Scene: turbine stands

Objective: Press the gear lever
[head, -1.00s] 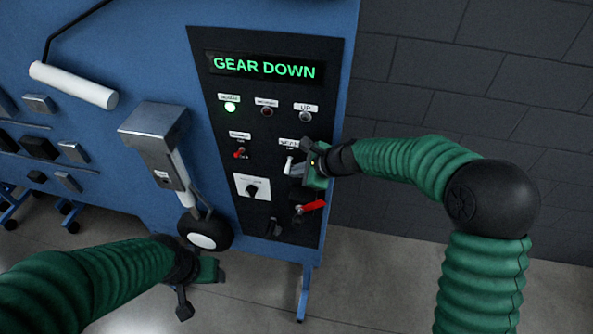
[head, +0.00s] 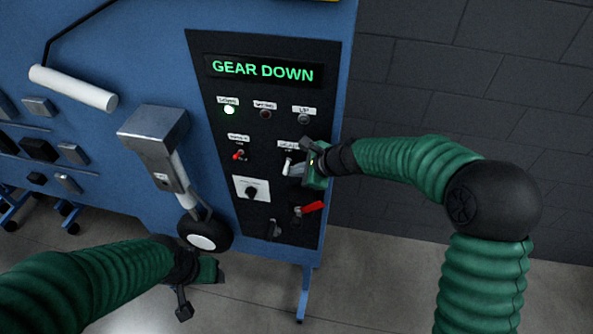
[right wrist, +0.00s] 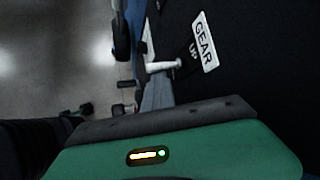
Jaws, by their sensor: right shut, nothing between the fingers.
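The gear lever (head: 287,167) is a small white-tipped lever on the black control panel (head: 222,84), under a small label. My right gripper (head: 295,170) is shut and empty, with its grey fingers just right of the lever. In the right wrist view the white lever (right wrist: 163,66) sticks out beside the GEAR UP label (right wrist: 203,42), close to my grey fingers (right wrist: 157,92). I cannot tell whether they touch. My left gripper (head: 192,290) hangs low, away from the panel.
A landing gear model with a wheel (head: 204,236) hangs left of the panel. A red switch (head: 238,156), a black knob (head: 251,191) and a red-handled lever (head: 311,208) sit around the gear lever. A grey wall (head: 480,80) stands behind on the right.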

